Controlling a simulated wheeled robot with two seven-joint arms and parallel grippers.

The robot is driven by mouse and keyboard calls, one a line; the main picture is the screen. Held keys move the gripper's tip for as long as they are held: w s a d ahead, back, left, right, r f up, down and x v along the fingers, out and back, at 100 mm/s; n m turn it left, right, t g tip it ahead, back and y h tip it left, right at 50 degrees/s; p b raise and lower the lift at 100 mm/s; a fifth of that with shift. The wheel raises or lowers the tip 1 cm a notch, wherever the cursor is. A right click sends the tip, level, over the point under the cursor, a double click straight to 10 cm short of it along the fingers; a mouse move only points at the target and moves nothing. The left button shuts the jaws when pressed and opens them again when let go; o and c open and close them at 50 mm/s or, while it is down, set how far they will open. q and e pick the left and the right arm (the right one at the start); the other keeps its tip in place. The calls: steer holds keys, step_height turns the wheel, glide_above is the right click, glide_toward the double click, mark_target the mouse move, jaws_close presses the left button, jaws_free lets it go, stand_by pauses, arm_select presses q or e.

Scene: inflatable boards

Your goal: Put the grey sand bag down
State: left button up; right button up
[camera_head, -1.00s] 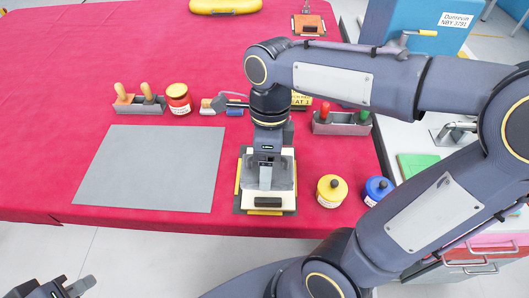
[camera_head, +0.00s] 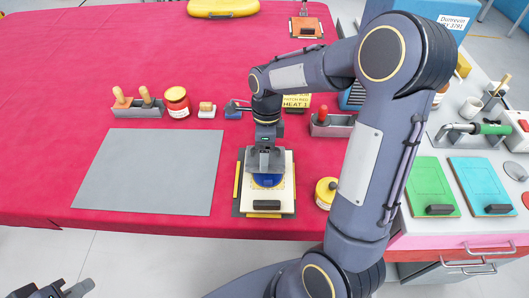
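My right gripper (camera_head: 266,163) points down over the rear half of a small pale board (camera_head: 288,188) with yellow side strips and a black block at its front. A round blue patch (camera_head: 268,181) shows on the board just below the gripper. Grey shapes at the fingertips blend with the gripper, so I cannot make out the grey sand bag from the jaws, nor how far they are apart. My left gripper (camera_head: 62,290) is at the bottom left corner, partly cut off, away from the table; its jaw state is unclear.
A grey mat (camera_head: 150,170) lies bare to the left. A yellow jar (camera_head: 325,190) stands close right of the board. Tool holders (camera_head: 138,108) and a red jar (camera_head: 177,101) stand behind. My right arm hides part of the table's right side.

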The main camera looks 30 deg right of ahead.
steer(key=shift+f, duration=0.3)
steer(key=shift+f, duration=0.15)
steer(key=shift+f+b, duration=0.3)
steer(key=shift+f, duration=0.05)
steer(key=o, duration=1.5)
steer(key=shift+c, duration=0.2)
step_height(320, 180, up, 13)
steer(key=w+d+p, duration=0.1)
steer(key=w+d, duration=0.1)
steer(key=s+a+n+t+y, duration=0.1)
steer(key=s+a+n+t, duration=0.2)
steer(key=s+n, duration=0.6)
steer(key=s+a+n+t+y, duration=0.1)
steer(key=s+a+n+t, duration=0.2)
steer(key=s+n, duration=0.7)
steer(key=shift+f+n+t, duration=0.35)
steer(key=shift+n+t, duration=0.25)
steer(key=shift+n, duration=1.3)
